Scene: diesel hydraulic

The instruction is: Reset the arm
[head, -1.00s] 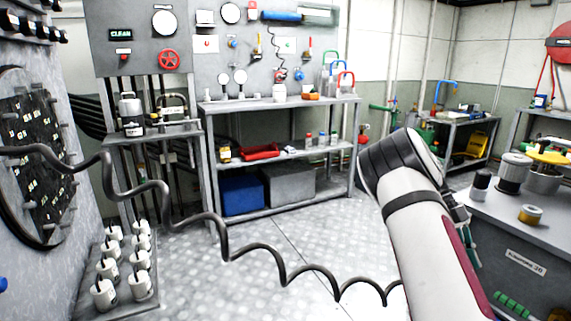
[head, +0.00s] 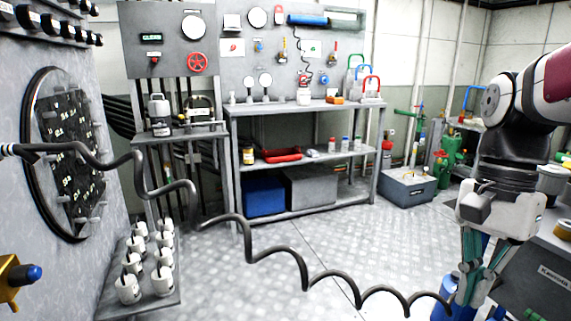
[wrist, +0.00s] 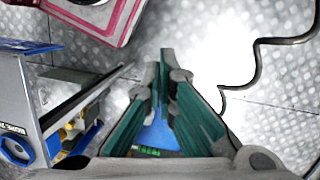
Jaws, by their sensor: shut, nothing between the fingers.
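My gripper (head: 470,290) hangs at the right of the head view, fingers pointing down, below my raised white and black arm. Its teal fingers also show in the wrist view (wrist: 167,75), converging toward their tips. It is shut and empty. A blue object (wrist: 158,132) shows beyond and between the fingers in the wrist view. In the head view, a blue container (head: 443,312) stands low behind the fingers, partly hidden.
A black coiled cable (head: 290,255) runs from the left wall panel across the view toward my gripper; whether it touches is unclear. A grey workbench (head: 300,107) stands at the back. A counter (head: 545,255) lies close at right.

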